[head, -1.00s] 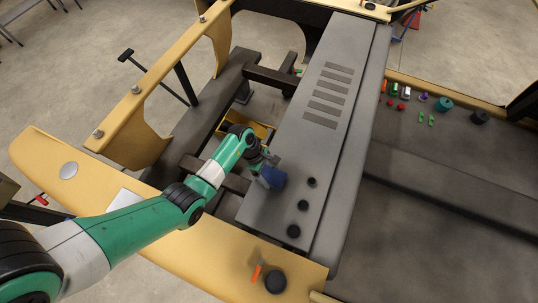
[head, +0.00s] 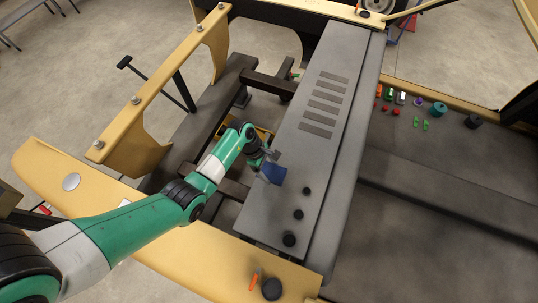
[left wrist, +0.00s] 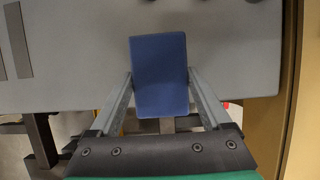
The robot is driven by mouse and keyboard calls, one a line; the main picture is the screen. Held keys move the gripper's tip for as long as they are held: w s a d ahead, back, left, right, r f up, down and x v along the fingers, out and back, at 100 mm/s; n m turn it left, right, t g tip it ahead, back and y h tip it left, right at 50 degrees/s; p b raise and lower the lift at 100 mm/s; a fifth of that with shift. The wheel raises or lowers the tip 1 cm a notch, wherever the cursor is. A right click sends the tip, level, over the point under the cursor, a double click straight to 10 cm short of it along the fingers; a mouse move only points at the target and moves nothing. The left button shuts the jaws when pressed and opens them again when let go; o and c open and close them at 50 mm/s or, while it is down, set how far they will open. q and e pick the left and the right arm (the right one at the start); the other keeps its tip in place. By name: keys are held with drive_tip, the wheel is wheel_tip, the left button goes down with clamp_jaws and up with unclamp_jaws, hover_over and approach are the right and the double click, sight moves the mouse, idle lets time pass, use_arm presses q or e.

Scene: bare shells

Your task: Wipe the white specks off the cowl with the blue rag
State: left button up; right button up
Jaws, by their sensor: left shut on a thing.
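The cowl (head: 283,180) is a long grey panel with dark vent slots, running from the lower middle to the top of the head view. I cannot make out white specks on it in either view. My left gripper (head: 267,163) is shut on the blue rag (head: 273,174), at the left edge of the cowl near its lower end. In the left wrist view the rag (left wrist: 159,75) is a flat blue block between the two fingers, over the grey cowl (left wrist: 235,55). Whether it touches the surface is hard to tell. My right gripper is not in view.
Three black knobs (head: 298,214) stand on the cowl's lower right. An orange item and a black knob (head: 271,289) are on the front yellow panel. Dark frame beams lie left of the cowl.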

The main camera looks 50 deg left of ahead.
use_arm(q)
drive_tip(key=shift+r+p, duration=0.35)
drive_tip(key=shift+r, duration=0.85)
